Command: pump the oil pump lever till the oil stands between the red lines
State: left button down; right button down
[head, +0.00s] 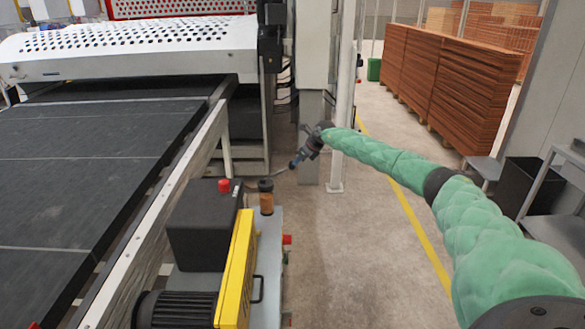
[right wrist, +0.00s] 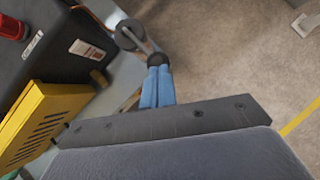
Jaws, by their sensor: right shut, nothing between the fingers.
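The oil pump (head: 266,197) is a small amber-brown cylinder with a dark cap, standing at the end of the machine unit in the head view. Its thin lever (head: 277,172) sticks out from near the cap towards my right gripper. In the right wrist view the lever (right wrist: 144,46) runs from the round dark cap (right wrist: 130,32) to a dark knob (right wrist: 157,60). My right gripper (head: 296,162) is shut and empty. Its blue fingertips (right wrist: 157,84) appear right at the knob; I cannot tell whether they touch. The oil level and red lines are too small to make out. My left gripper is out of view.
A dark box (head: 202,230) with a red button (head: 224,185) and a yellow guard (head: 237,268) stand beside the pump. The conveyor (head: 85,160) lies to the left. A white post (head: 343,100) stands behind my gripper. The floor right of the pump is clear.

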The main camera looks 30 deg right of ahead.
jog(key=shift+w+a+f, duration=0.1)
jog(key=shift+a+f, duration=0.1)
jog(key=shift+a, duration=0.1)
